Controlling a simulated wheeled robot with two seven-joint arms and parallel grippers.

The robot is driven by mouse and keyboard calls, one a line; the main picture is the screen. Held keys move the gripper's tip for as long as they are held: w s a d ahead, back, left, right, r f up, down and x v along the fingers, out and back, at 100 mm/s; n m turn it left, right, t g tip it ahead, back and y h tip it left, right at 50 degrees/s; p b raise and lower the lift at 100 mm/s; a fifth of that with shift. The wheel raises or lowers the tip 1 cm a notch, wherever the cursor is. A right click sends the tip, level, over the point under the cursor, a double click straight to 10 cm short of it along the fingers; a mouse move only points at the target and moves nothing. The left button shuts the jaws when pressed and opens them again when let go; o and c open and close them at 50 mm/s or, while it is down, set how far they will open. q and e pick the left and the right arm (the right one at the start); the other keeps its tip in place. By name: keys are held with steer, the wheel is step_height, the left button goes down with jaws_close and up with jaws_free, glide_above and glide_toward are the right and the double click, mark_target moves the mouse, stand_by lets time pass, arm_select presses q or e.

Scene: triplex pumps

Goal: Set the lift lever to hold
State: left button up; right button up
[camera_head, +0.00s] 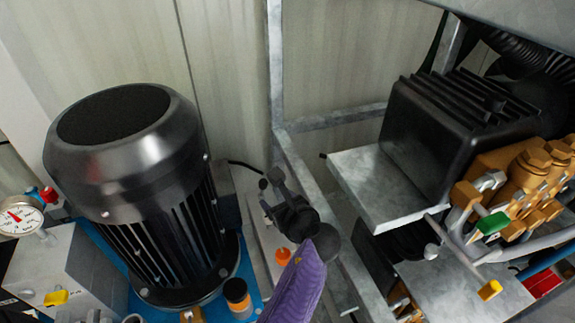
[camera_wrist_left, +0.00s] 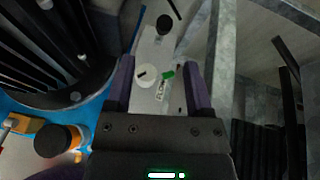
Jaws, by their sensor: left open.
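My left gripper (camera_head: 298,285) shows its purple finger at the bottom middle of the head view, close below a black jointed fitting (camera_head: 294,212) with dark knobs. An orange knob (camera_head: 283,255) is just left of the finger. In the left wrist view the two purple fingers of the gripper (camera_wrist_left: 158,66) stand apart with nothing held. Between and beyond them is a pale plate (camera_wrist_left: 150,98) with a white disc (camera_wrist_left: 146,75), a small green piece (camera_wrist_left: 168,74) and a black round knob (camera_wrist_left: 165,25). I cannot tell for sure which part is the lift lever, nor read its setting.
A large black motor (camera_head: 140,190) stands on a blue base to the left, by a gauge (camera_head: 20,215). A grey metal frame (camera_head: 305,190) runs along the right side. A brass pump (camera_head: 515,180) with a green handle (camera_head: 492,223) is farther right.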

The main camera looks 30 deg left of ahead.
mark_target(266, 186)
arm_select(q)
steer(key=b+x, duration=0.4)
steer(key=x, duration=0.1)
steer(key=f+b+x, duration=0.1)
steer(key=x, duration=0.2)
steer(key=shift+w+d+f+b, duration=0.1)
steer(key=shift+w+d+b, duration=0.05)
steer(key=shift+d+b, duration=0.25)
arm_select(e)
step_height(266, 186, down, 4)
steer(key=s+f+g, duration=0.1)
steer(key=s, duration=0.2)
arm_select(q)
steer(key=shift+w+a+b, duration=0.25)
steer(key=shift+w+a, duration=0.05)
steer(key=shift+a, duration=0.2)
steer(key=shift+w+a+b, duration=0.25)
steer(key=shift+w+a, duration=0.05)
steer(key=shift+a, duration=0.25)
arm_select(e)
steer(key=shift+t, duration=0.3)
steer(key=w, duration=0.5)
steer(key=shift+w+a+f, duration=0.15)
steer(key=shift+a+f, duration=0.05)
steer(key=shift+f, duration=0.05)
arm_select(q)
jaws_close()
